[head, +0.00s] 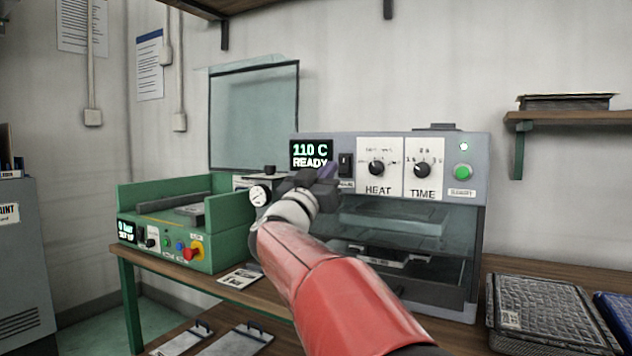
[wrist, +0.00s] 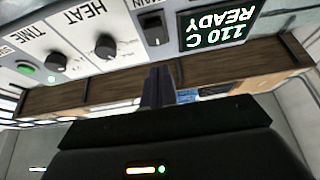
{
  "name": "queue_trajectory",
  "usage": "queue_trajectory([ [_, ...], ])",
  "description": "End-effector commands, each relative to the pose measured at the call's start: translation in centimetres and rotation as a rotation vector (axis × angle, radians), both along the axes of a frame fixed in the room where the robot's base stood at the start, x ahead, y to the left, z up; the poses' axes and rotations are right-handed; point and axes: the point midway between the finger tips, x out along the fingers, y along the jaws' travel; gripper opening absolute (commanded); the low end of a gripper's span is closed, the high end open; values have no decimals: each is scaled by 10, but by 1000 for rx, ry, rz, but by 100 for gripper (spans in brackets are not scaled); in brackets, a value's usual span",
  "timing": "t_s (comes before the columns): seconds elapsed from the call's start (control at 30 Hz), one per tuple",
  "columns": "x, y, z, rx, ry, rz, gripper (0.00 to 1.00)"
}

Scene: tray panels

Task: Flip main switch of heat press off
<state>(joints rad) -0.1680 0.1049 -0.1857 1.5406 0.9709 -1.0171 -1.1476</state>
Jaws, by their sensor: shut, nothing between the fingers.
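The heat press (head: 477,240) is a grey machine on the wooden bench, with a display (head: 311,154) reading 110 C READY. Its main switch (head: 345,165) is a black rocker right of the display; in the wrist view, which is upside down, the main switch (wrist: 153,28) sits under a MAIN label. My gripper (head: 328,172) is in front of the panel, just left of and below the switch in the head view. In the wrist view my gripper (wrist: 158,80) is shut and empty, its tips apart from the switch. Which way the rocker is tipped I cannot tell.
A green machine (head: 220,240) with a red knob stands left. Dark trays (head: 545,315) lie at the right.

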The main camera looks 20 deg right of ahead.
Motion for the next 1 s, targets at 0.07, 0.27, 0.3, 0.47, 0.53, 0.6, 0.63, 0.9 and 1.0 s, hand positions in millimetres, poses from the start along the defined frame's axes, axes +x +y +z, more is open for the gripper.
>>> queue_trajectory([
  [0.07, 9, -12, 3, -1, 3, -3, 0],
  [0.27, 24, -31, -6, -1, 1, -2, 0],
  [0.3, 25, -33, -7, 0, 0, -1, 0],
  [0.47, 28, -36, -9, 1, -1, 0, 0],
  [0.53, 28, -36, -9, 1, -1, 0, 0],
  [0.6, 28, -36, -9, 1, -1, 0, 0],
  [0.63, 28, -36, -9, 1, -1, 0, 0],
  [0.9, 31, -40, -18, -34, -27, -3, 0],
  [1.0, 32, -42, -14, -60, -49, -1, 0],
])
